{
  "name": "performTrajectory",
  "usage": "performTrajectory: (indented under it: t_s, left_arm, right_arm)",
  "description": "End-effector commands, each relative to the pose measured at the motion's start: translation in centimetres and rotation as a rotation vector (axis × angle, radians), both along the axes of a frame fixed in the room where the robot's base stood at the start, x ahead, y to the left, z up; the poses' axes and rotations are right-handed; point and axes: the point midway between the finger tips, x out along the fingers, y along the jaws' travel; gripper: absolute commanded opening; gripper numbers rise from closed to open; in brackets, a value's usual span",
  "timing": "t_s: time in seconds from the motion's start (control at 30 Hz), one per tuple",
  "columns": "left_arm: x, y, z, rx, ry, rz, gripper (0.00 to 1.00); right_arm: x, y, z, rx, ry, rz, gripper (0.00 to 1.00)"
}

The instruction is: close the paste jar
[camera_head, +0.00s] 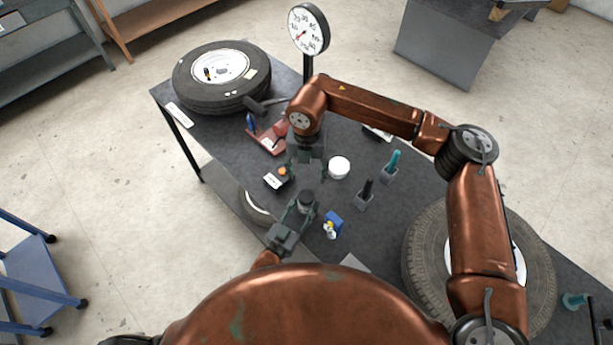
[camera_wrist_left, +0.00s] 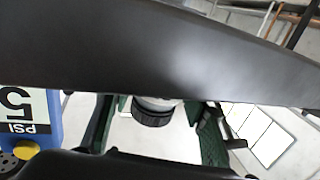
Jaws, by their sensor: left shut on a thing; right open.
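The paste jar (camera_head: 305,208) appears as a small pale-grey body with a dark ridged lid (camera_head: 307,196) on top. My left gripper (camera_head: 302,206) is shut on the jar's body near the table's front edge. In the left wrist view the lid (camera_wrist_left: 153,116) shows between the green-grey fingers, with a bit of pale jar beside it. I cannot tell how tightly the lid sits. My right gripper (camera_head: 308,178) is open and points down just behind and above the jar, apart from it as far as I can see.
A white round tub (camera_head: 339,167) stands right of my right gripper. Tyres (camera_head: 221,77) lie at both ends of the dark table (camera_head: 222,140).

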Motion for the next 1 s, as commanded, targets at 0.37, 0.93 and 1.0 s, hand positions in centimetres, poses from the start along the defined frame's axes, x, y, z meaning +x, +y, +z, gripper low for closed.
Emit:
performTrajectory:
  t_s: [0.37,0.93,1.0]
  left_arm:
    - [-0.1,0.1,-0.5,0.005,0.009,0.001,0.55]
    - [-2.0,1.1,-0.3,0.003,0.005,0.0,0.61]
    - [-3.2,1.8,-0.3,0.003,0.005,0.0,0.61]
  right_arm:
    - [0.0,0.0,-0.1,0.001,0.0,0.0,0.57]
    - [0.0,0.0,-0.1,0.001,0.0,0.0,0.57]
    - [0.0,0.0,-0.1,0.001,0.0,0.0,0.57]
